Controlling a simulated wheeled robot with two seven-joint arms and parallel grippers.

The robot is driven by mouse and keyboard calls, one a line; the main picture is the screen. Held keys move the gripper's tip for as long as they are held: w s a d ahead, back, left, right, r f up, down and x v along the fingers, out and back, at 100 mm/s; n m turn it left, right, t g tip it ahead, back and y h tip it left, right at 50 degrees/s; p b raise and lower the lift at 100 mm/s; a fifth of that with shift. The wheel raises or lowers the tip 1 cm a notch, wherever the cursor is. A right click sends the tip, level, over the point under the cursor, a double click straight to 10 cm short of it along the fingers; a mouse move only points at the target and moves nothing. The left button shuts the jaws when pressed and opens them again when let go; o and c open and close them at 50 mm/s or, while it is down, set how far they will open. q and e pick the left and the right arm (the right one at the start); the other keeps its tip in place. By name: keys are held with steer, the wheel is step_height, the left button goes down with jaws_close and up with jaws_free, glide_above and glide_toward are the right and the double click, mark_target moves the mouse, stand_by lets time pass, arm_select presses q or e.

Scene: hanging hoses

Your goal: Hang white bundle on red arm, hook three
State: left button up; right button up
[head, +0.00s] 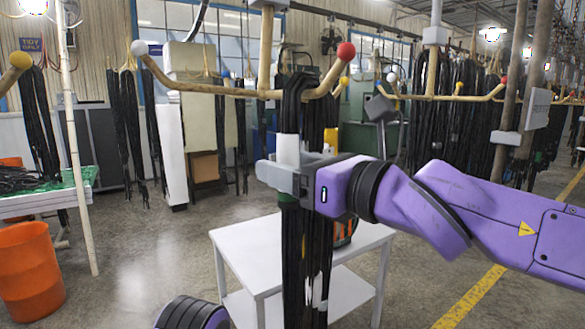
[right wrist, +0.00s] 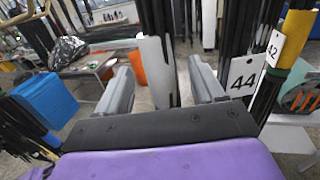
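A bundle of black hoses with a white sleeve (head: 288,151) hangs down from a yellow hanger. Its top loops over the hanger's red-tipped arm (head: 326,84), between the centre post and the red ball. My right gripper (head: 275,178) is at the white sleeve, below the hanger arm. In the right wrist view its fingers (right wrist: 160,85) stand apart on either side of the white sleeve (right wrist: 158,72), with a visible gap at the right finger. The bundle's lower part hangs in front of the white table. My left gripper is out of view. No hook number is readable on the hanger.
A white table (head: 240,240) stands under the bundle. An orange bin (head: 27,275) is at the left. More hose bundles (head: 450,110) hang at the right and behind. Tags 44 (right wrist: 244,76) and 42 (right wrist: 274,47) hang close right of my right gripper. The front floor is fairly clear.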

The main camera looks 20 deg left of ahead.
steer(key=shift+f, duration=0.25)
steer(key=p+v, duration=0.2)
steer(key=v, duration=0.9)
steer(key=w+d+f+n+t+h, duration=0.15)
steer(key=w+f+h, duration=0.25)
steer(key=f, duration=0.8)
steer(key=w+d+f+n+h, duration=0.25)
steer(key=w+f+h, duration=0.2)
steer(key=f, duration=0.75)
steer(key=s+d+f+n+g+h+b, duration=0.1)
steer(key=s+d+f+n+h, duration=0.2)
steer(key=f, duration=0.8)
steer(key=d+f+h+b, duration=0.15)
steer(key=d+f, duration=0.35)
steer(key=f, duration=0.6)
steer(key=s+d+f+n+g+h, duration=0.1)
steer(key=s+d+f+n+h, duration=0.15)
steer(key=s+d+f, duration=0.45)
steer(key=s+d+f+n+g+h, duration=0.1)
steer(key=s+d+f+n+h, duration=0.25)
steer(key=f, duration=0.55)
steer(key=s+d+f+n+g+b, duration=0.1)
steer(key=s+d+f, duration=0.3)
steer(key=s, duration=0.3)
steer(key=s+d+f+n+g, duration=0.2)
steer(key=s+d+f, duration=0.2)
steer(key=s+d, duration=0.3)
steer(key=shift+s+d+h+b, duration=0.3)
steer(key=shift+s+h+b, duration=0.1)
steer(key=shift+s, duration=0.2)
